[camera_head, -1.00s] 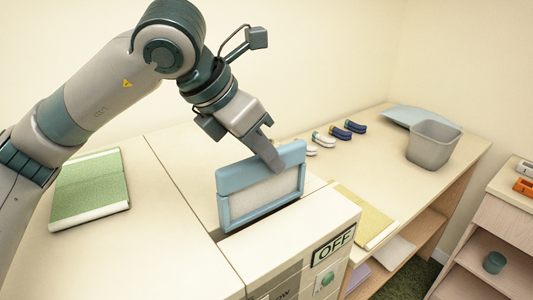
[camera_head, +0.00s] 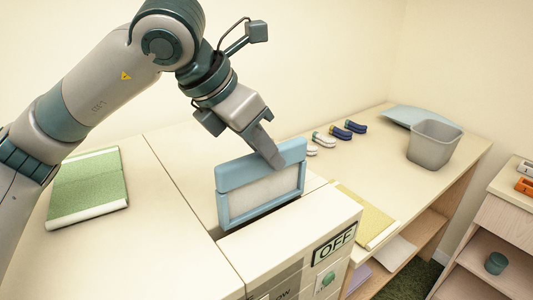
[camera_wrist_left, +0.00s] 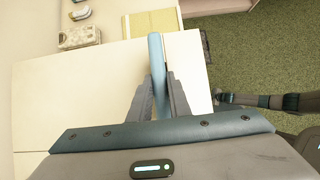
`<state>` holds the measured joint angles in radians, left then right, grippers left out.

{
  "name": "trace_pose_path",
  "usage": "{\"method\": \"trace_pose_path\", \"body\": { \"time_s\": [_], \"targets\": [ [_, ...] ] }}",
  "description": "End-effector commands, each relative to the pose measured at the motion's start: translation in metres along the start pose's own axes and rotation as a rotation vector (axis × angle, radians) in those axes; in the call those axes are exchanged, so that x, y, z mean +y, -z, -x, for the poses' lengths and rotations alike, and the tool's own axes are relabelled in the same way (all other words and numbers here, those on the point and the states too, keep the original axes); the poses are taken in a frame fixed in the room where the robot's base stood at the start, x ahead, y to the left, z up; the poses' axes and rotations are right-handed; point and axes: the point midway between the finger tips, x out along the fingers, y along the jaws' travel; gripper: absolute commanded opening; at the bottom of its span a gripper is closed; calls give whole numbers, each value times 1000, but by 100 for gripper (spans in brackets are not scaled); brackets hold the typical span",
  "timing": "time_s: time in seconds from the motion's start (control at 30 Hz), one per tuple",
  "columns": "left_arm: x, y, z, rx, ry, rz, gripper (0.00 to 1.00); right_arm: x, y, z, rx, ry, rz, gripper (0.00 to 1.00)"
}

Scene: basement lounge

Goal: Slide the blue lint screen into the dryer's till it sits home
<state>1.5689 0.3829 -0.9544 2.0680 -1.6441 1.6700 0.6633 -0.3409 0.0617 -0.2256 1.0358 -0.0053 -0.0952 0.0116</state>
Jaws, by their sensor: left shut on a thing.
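The blue lint screen (camera_head: 265,192), a blue frame around pale mesh, stands upright on edge over the top of the cream dryer (camera_head: 285,238). My left gripper (camera_head: 275,160) is shut on its top bar, towards the right end. In the left wrist view the screen (camera_wrist_left: 157,50) shows edge-on between the two fingers (camera_wrist_left: 160,88). Most of the frame is visible above the dryer top. Its bottom edge is at the dryer's top panel near the front; I cannot tell how far it is in the slot. A dark part at the right of the wrist view may be my right gripper (camera_wrist_left: 235,99).
A green book-like panel (camera_head: 90,188) lies on the left machine top. The dryer front bears an OFF sign (camera_head: 334,245). A shelf stands far right.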

Motion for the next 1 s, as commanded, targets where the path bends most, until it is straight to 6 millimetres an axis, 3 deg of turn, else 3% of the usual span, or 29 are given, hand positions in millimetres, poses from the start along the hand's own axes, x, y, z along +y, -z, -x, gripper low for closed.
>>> {"method": "trace_pose_path", "body": {
  "time_s": [1.0],
  "targets": [
    [0,8,6,-13,-2,1,0,0,-6,-9,0,0,0,0]
  ]
}}
